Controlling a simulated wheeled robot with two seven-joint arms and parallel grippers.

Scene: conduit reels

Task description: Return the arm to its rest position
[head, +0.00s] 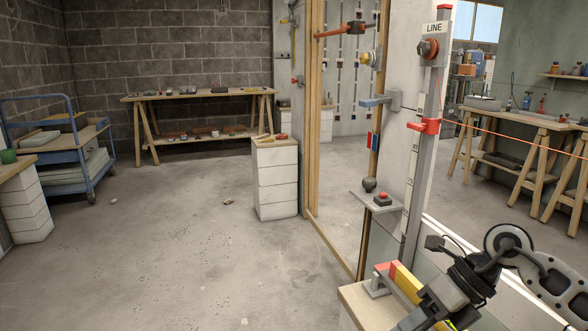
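My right arm comes in from the lower right, with its dark wrist bent down over a wooden bench top (366,306). My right gripper (418,318) points down and left at the bottom edge, close to a yellow bar (407,284) with a red end. I cannot tell whether it touches the bar. Its fingertips are not clear, so I cannot see whether it is open or holding something. My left gripper and arm are not in view.
A grey upright post (424,180) with a LINE sign (436,28) and red clamp (424,126) stands behind my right arm. An orange line (510,136) runs right from it.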

